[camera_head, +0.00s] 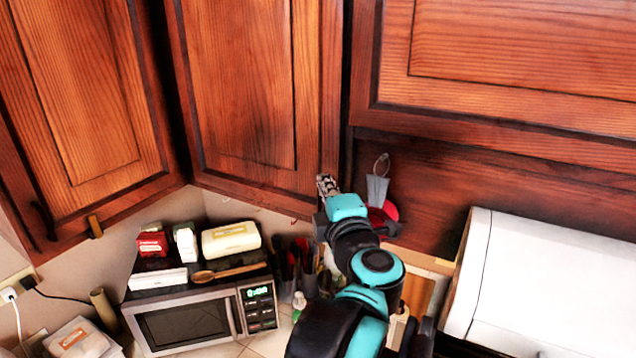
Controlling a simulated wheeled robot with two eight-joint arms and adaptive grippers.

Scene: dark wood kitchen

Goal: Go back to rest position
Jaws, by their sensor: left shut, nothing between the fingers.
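My left gripper (326,185) is at the end of my black and teal arm, which rises from the bottom middle of the head view. Its fingers are shut and hold nothing. The fingertips are at the lower right corner of the middle wooden cabinet door (245,90). I cannot tell whether they touch it. My right gripper is not in view.
A microwave (185,323) with boxes and a wooden spoon on top stands at the lower left. Utensils (296,258) stand close left of my arm. Grey and red utensils hang behind it. A white appliance (550,285) fills the lower right. Another cabinet (510,55) is at the upper right.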

